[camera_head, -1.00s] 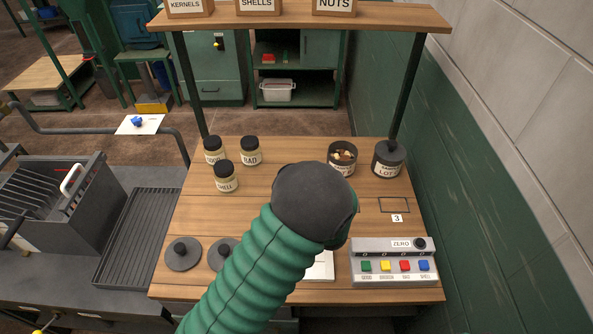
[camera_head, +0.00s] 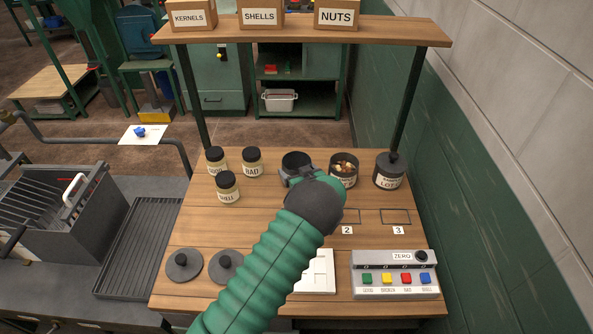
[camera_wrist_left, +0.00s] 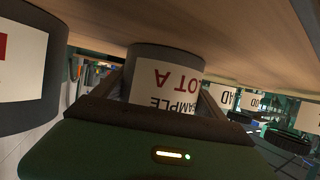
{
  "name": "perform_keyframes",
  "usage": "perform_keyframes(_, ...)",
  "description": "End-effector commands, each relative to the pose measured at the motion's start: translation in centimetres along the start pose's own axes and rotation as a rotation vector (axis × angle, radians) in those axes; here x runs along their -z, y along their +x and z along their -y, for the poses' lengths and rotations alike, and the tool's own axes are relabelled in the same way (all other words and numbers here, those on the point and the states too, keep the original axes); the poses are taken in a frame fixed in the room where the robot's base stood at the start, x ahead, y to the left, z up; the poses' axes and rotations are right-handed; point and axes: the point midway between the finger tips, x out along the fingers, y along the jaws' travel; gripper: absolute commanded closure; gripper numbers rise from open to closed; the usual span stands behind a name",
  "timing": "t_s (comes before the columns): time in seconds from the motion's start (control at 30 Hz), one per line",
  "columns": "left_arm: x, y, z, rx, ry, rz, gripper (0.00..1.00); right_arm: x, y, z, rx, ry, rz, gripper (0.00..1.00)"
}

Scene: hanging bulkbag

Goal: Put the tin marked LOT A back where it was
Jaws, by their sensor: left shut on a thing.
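The LOT A tin (camera_head: 296,160) is a dark, open-topped tin at the back of the wooden table; its label shows upside down in the left wrist view (camera_wrist_left: 170,80). My left gripper (camera_head: 298,178) is shut on its near side. The tin is upright and its base looks at or very near the table top; I cannot tell if it touches. It stands just left of a second open tin (camera_head: 344,170) with mixed pieces inside. A lidded tin (camera_head: 389,174), its lot letter hard to read, stands farther right. My right gripper is not in view.
Several black-capped jars (camera_head: 252,163) stand to the left. Two loose dark lids (camera_head: 183,265) lie at front left. A button panel (camera_head: 394,275) and white paper (camera_head: 316,272) are in front. Marked outlines 2 and 3 (camera_head: 396,216) are empty. A shelf (camera_head: 300,35) runs overhead.

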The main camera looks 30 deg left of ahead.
Motion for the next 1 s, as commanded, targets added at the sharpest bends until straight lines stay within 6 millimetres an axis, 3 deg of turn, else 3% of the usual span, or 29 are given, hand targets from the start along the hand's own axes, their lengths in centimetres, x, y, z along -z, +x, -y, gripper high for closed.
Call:
perform_keyframes(0.23, -0.2, 0.0, 0.0, 0.000, 0.000, 0.001, 0.70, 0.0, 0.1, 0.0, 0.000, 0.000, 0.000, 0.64)
perform_keyframes(0.27, -0.2, 0.0, 0.0, 0.000, 0.000, 0.001, 0.17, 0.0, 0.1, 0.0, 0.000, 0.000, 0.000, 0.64)
perform_keyframes(0.4, -0.2, 0.0, 0.0, 0.000, 0.000, 0.001, 0.00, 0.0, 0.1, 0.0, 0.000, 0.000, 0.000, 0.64)
perform_keyframes(0.63, 0.0, -0.1, 0.0, 0.000, 0.000, 0.001, 0.00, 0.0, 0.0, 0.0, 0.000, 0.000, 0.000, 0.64)
perform_keyframes(0.73, 0.0, -1.0, -0.1, -0.001, 0.001, 0.002, 0.00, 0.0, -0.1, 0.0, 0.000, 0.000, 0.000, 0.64)
perform_keyframes(1.0, 0.1, -7.7, -0.1, -0.003, -0.001, 0.002, 0.00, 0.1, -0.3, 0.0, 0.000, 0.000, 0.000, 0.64)
